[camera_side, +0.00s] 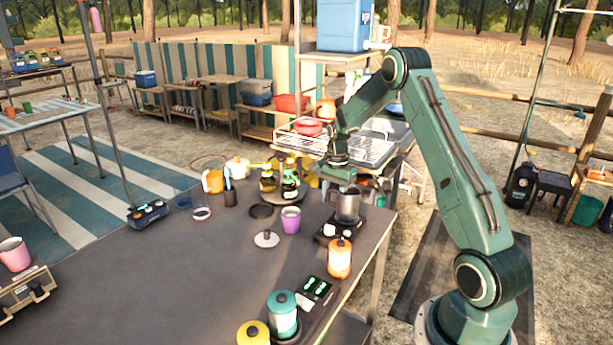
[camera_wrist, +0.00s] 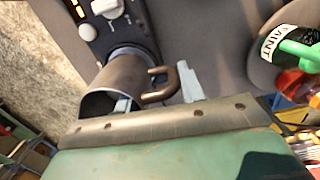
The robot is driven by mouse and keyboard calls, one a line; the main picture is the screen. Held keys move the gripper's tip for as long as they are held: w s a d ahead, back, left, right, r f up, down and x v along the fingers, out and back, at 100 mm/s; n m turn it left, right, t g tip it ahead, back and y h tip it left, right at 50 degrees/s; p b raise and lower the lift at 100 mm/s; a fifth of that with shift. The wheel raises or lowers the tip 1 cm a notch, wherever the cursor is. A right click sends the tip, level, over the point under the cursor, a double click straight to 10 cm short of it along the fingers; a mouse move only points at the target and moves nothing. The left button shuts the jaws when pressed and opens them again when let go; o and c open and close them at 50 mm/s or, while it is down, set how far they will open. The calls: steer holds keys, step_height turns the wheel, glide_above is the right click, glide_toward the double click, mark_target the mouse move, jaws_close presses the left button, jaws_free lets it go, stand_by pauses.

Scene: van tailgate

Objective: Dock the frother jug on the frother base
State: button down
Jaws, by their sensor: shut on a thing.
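The frother jug (camera_side: 348,207), a grey metal cup with a loop handle, stands roughly upright at the table's right edge. In the wrist view the jug (camera_wrist: 116,82) shows its open rim and its handle (camera_wrist: 162,86). My gripper (camera_side: 340,177) is shut on the jug at its handle side; in the wrist view (camera_wrist: 156,95) one pale finger shows inside the rim and the other beyond the handle. The dark frother base (camera_side: 328,232) is directly below the jug, and its knob panel (camera_wrist: 100,14) shows in the wrist view. I cannot tell whether jug and base touch.
A purple mug (camera_side: 291,219) and a lid (camera_side: 267,238) are left of the base. An orange canister (camera_side: 339,258) is close in front. Bottles on a round dark tray (camera_side: 277,199) stand behind left. The table's (camera_side: 190,285) middle is mostly clear.

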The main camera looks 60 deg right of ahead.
steer(key=shift+f, duration=0.6)
stand_by(0.6)
steer(key=c, duration=1.1)
jaws_free()
steer(key=shift+c, duration=0.2)
steer(key=shift+r, duration=0.2)
step_height(320, 180, up, 11)
steer(key=shift+d+f, duration=0.2)
steer(key=shift+d, duration=0.1)
steer(key=shift+s, duration=0.1)
